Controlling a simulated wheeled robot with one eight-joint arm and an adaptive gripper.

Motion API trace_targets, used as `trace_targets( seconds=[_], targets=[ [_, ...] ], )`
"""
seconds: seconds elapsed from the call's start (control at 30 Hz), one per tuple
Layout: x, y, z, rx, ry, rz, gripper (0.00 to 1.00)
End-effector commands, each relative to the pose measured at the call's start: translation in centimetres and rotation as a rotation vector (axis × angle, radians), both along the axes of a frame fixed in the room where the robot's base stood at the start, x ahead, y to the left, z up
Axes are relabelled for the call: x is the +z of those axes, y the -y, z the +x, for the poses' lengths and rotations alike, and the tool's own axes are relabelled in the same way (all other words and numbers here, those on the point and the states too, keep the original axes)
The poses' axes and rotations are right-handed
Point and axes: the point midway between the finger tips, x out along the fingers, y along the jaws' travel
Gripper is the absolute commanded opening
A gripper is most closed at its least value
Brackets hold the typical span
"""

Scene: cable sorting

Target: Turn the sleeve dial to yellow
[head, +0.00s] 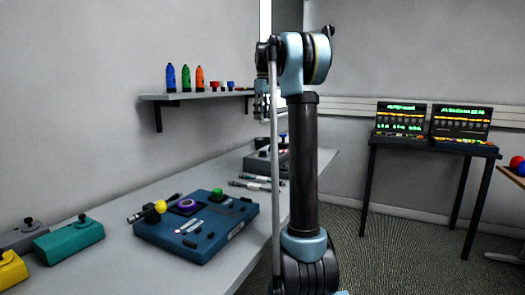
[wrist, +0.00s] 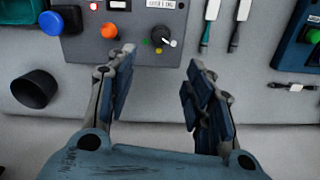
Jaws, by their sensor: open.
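In the wrist view a grey control panel (wrist: 90,45) lies at the top. A small dark dial (wrist: 163,36) sits on its right part, with a white pointer aimed toward the lower right. A yellow dot (wrist: 158,51) lies just below the dial and a green dot (wrist: 147,41) to its left. The pointer is away from the yellow dot. My gripper (wrist: 160,58) is open and empty, its fingers apart on either side below the dial, not touching it. In the head view my gripper (head: 262,106) hangs above the far end of the bench, and the dial cannot be made out.
A black cup (wrist: 36,89) stands at left. Cables (wrist: 239,22) lie at right, beside a blue box (wrist: 292,38). A shelf (head: 195,96) hangs above the bench.

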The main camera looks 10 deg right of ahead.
Motion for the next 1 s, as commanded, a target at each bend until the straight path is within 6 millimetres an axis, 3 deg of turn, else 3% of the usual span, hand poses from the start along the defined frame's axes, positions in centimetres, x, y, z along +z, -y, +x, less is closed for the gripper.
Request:
trace_targets(
  seconds=[0.7,1.0],
  targets=[
    [-12.3,-0.1,-0.3,-0.004,0.001,0.000,0.48],
    [-15.6,-0.1,-0.4,-0.004,0.001,0.000,0.48]
  ],
)
